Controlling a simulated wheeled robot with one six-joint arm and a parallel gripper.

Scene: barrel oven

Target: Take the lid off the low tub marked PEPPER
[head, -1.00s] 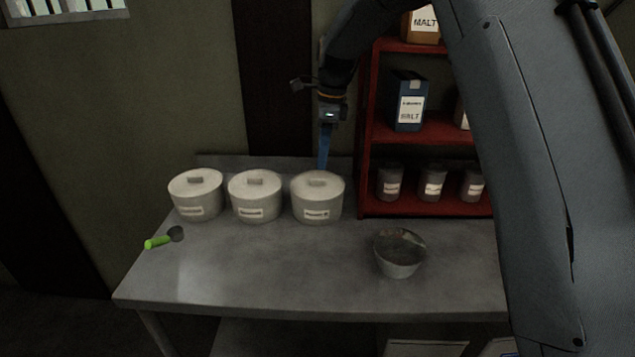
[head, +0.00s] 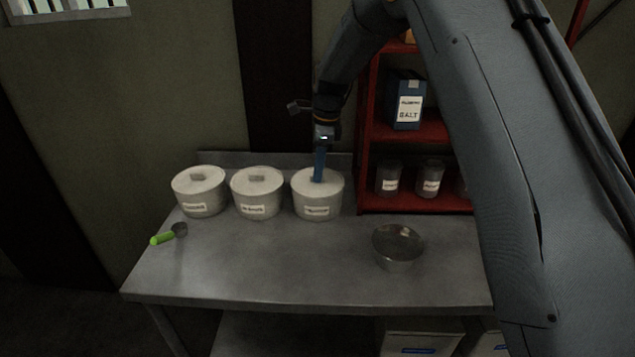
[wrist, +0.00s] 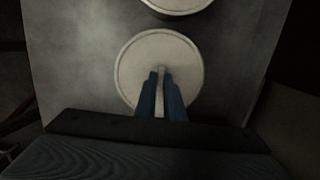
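Three low pale tubs with lids stand in a row at the back of the table: a left tub (head: 199,196), a middle tub (head: 257,198) and a right tub (head: 318,205). Each has a white label on its front, too blurred for me to read PEPPER for certain. My gripper (head: 318,180) points down at the right tub's lid. In the wrist view, my gripper's blue fingers (wrist: 160,78) stand on either side of the handle on the round lid (wrist: 135,62). The gap is narrow, and I cannot tell whether they press on the handle. The lid sits on its tub.
A red shelf (head: 420,132) with a box marked SALT (head: 405,101) and small jars stands close on the right. A metal bowl (head: 398,246) and a green-handled scoop (head: 167,236) lie on the table (head: 270,262). The table's middle front is clear.

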